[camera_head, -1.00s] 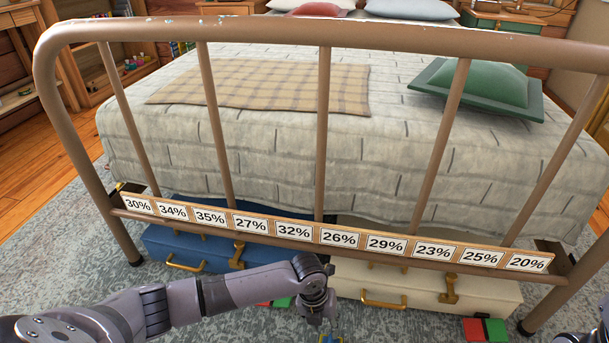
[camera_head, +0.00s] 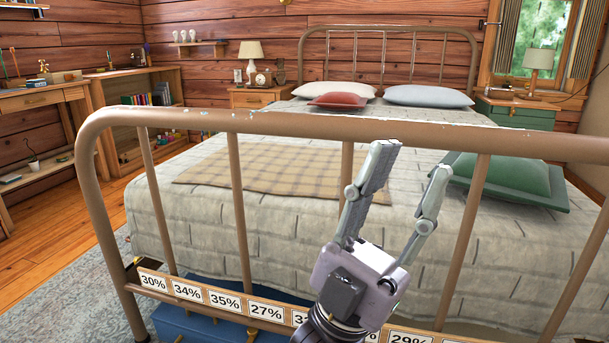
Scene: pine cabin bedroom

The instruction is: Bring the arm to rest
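My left gripper (camera_head: 410,170) is raised in front of the bed's metal footboard (camera_head: 240,121), its two fingers pointing up. The fingers stand apart with nothing between them, and the bed shows through the gap. It covers part of the footboard bars and part of the row of percentage labels (camera_head: 225,301). My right gripper is not in view.
Behind the footboard is the bed (camera_head: 420,215) with a plaid blanket (camera_head: 270,168) and a green cushion (camera_head: 510,178). A blue case (camera_head: 200,325) lies under the bed. A desk (camera_head: 45,100) and shelves stand at the left. Open rug (camera_head: 75,300) lies at the lower left.

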